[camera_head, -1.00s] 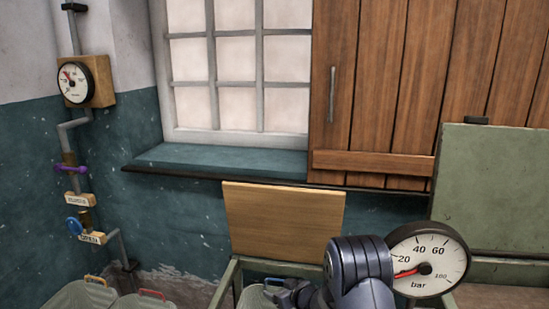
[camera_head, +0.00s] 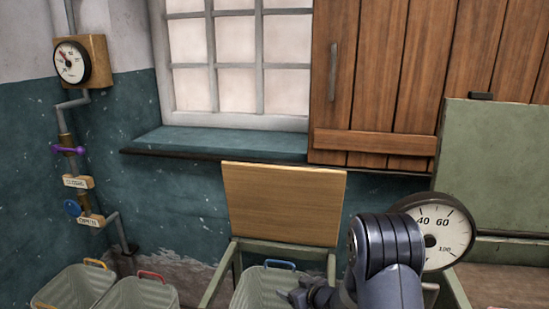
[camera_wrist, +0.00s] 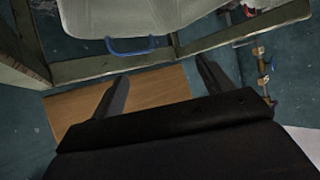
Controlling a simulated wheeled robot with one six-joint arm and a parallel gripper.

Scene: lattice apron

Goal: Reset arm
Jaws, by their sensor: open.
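My arm, dark grey-blue, rises at the lower right of the head view. My gripper (camera_head: 305,296) is at its lower left end, beside the grey bin with the blue handle. In the wrist view my gripper (camera_wrist: 165,88) shows two dark fingers spread wide apart with nothing between them. The wooden board (camera_wrist: 150,100) lies behind the fingers there, and the blue bin handle (camera_wrist: 130,46) is above them. My arm hides part of the round gauge (camera_head: 440,230) in the head view.
A grey bin (camera_head: 250,289) stands within a green frame (camera_head: 222,275), with the upright wooden board (camera_head: 283,205) behind. Two more bins, with yellow (camera_head: 95,264) and red (camera_head: 151,275) handles, stand at left. Pipes with a purple valve (camera_head: 68,150) and a blue valve (camera_head: 72,208) run up the wall.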

